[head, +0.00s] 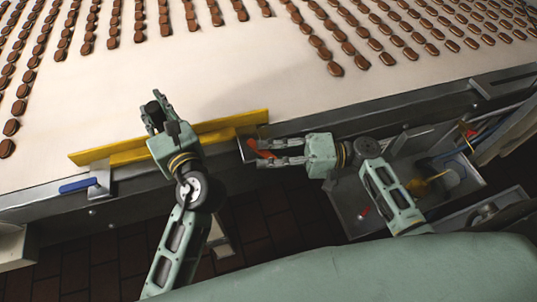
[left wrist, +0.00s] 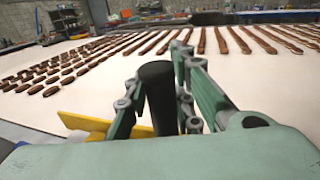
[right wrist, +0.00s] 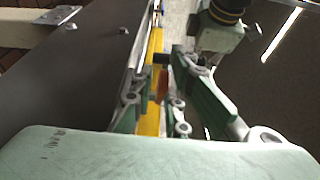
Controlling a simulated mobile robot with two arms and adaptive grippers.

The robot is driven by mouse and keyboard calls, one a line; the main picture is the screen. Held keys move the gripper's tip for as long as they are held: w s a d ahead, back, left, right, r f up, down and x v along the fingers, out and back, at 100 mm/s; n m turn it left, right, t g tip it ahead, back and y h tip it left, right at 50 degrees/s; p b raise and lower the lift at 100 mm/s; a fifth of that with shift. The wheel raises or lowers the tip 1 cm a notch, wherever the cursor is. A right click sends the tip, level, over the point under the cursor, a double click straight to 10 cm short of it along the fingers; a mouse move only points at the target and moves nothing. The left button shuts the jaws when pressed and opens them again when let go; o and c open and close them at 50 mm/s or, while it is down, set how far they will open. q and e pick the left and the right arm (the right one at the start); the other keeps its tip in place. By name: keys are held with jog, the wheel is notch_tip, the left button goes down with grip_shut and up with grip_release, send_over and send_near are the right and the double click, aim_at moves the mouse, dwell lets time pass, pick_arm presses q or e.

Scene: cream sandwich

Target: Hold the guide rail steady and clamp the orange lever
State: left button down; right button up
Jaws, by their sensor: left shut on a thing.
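The yellow guide rail (head: 100,155) lies along the near edge of the white belt. My left gripper (head: 153,105) is over the rail and shut on a black upright cylinder, which stands between its fingers in the left wrist view (left wrist: 158,95). Whether the cylinder joins the rail is hidden. The orange lever (head: 262,152) is on a metal bracket at the rail's right end. My right gripper (head: 264,151) is open, its two fingers on either side of the lever with a gap. The lever shows partly between the fingers in the right wrist view (right wrist: 164,86).
A blue lever (head: 77,185) sits on a bracket near the rail's left end. Rows of brown cream sandwiches (head: 335,69) lie further back on the belt (head: 230,65). An open metal tray (head: 350,215) with small items is below my right arm.

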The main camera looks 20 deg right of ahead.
jog(key=shift+o, duration=0.9)
jog(key=shift+r, duration=0.1)
jog(key=shift+d, duration=0.1)
jog(key=v, duration=1.2)
jog(key=shift+c, duration=0.5)
